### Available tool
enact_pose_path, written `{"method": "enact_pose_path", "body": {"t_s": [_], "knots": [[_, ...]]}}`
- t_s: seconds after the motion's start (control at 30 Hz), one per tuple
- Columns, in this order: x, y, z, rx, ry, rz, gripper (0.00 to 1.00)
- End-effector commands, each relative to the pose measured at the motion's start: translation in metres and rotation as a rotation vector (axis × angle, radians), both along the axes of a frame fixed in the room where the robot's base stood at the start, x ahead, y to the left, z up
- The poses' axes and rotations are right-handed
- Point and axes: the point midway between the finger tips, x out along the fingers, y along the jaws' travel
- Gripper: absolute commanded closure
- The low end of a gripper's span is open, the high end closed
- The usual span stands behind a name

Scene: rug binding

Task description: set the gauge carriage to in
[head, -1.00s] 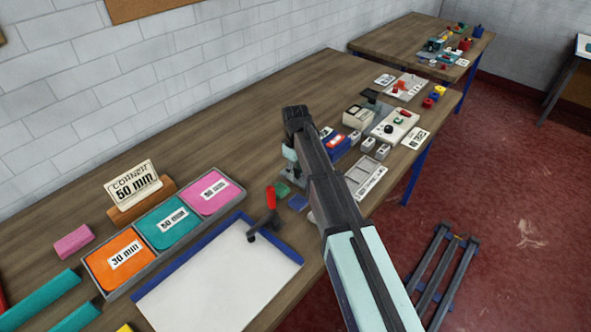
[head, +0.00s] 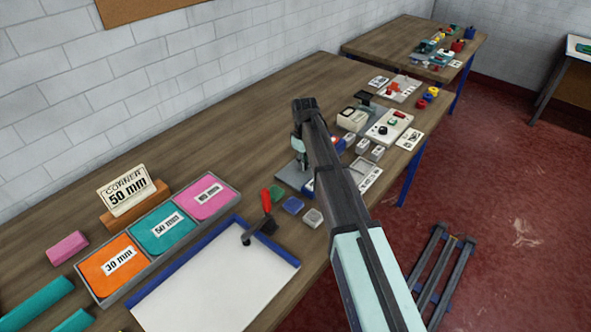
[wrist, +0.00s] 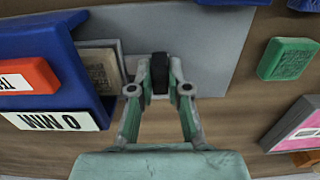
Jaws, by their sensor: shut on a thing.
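My gripper (wrist: 160,85) is shut on a small black knob (wrist: 160,68), which shows between the fingertips over a grey base plate (wrist: 215,45). I take the knob to be part of the gauge carriage, though the carriage body is not clearly visible. In the wrist view a tan block in a grey frame (wrist: 100,70) sits left of the fingers, beside a blue body (wrist: 50,50) with a red label and a white label reading "0 MM". In the head view my gripper (head: 299,160) points down over the grey base (head: 287,179); my arm hides much of the fixture.
A green block (head: 277,194), a blue block (head: 293,205) and a grey block (head: 313,217) lie near the base. Trays of labelled pads (head: 160,235) lie left. Bare tabletop runs along the wall.

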Motion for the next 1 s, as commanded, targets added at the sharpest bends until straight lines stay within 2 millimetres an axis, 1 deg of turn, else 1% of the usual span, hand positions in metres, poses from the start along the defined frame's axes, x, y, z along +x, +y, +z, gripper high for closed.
{"method": "enact_pose_path", "body": {"t_s": [0.23,0.27,0.3,0.33,0.6,0.73,0.87,1.0], "knots": [[-0.001,0.0,-0.001,0.001,0.001,0.0,1.0],[-0.001,0.0,-0.001,0.001,0.001,0.0,0.77],[-0.001,0.0,-0.001,0.001,0.001,0.0,0.62],[-0.001,0.0,-0.001,0.001,0.001,0.0,0.58],[-0.001,0.0,0.0,0.001,0.001,0.0,0.58],[0.0,0.0,0.005,0.001,-0.001,0.0,0.58],[0.0,0.0,0.02,0.001,-0.002,0.0,0.58],[0.001,0.0,0.046,0.0,-0.003,0.0,0.58]]}}
